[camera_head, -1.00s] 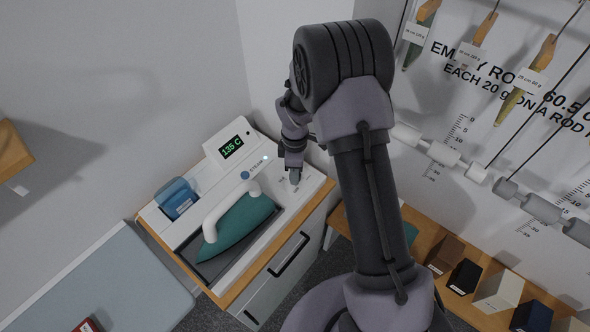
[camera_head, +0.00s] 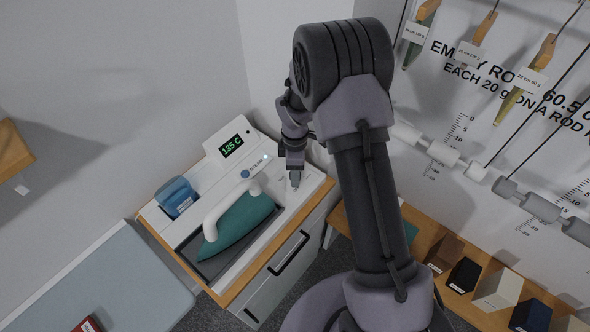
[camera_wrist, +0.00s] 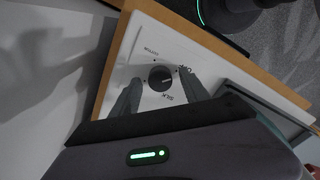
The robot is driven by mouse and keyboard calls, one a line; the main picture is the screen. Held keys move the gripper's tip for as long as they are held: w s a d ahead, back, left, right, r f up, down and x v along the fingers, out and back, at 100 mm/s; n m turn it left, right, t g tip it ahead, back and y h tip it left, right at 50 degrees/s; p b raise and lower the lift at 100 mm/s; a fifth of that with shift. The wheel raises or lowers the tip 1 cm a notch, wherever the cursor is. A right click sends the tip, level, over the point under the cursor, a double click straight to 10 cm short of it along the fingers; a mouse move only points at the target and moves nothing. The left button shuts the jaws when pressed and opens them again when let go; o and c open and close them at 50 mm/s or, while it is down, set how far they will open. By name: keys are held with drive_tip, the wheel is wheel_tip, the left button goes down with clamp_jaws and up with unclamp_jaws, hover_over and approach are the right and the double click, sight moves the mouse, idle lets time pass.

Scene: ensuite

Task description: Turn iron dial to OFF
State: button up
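The iron dial (camera_wrist: 160,77) is a round black knob on a white panel, seen in the wrist view. OFF, SILK and COTTON labels are printed around it. My gripper (camera_wrist: 159,81) is open, with one finger on each side of the dial; I cannot tell whether they touch it. In the head view my gripper (camera_head: 294,181) points down at the right end of the white iron station (camera_head: 290,208), hiding the dial. The teal iron (camera_head: 240,222) with a white handle rests in its tray. The display (camera_head: 231,147) reads 135 C.
A blue container (camera_head: 177,197) stands left of the iron. The station sits on a wood-edged cabinet with a drawer handle (camera_head: 289,254). An ironing board (camera_head: 110,285) is at lower left. A wall with rods is at right, above a shelf of blocks (camera_head: 498,289).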

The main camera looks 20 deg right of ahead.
drive_tip(key=shift+r, duration=0.1)
wheel_tip(320, 180, up, 17)
drive_tip(key=p, duration=0.3)
drive_tip(key=shift+r, duration=0.1)
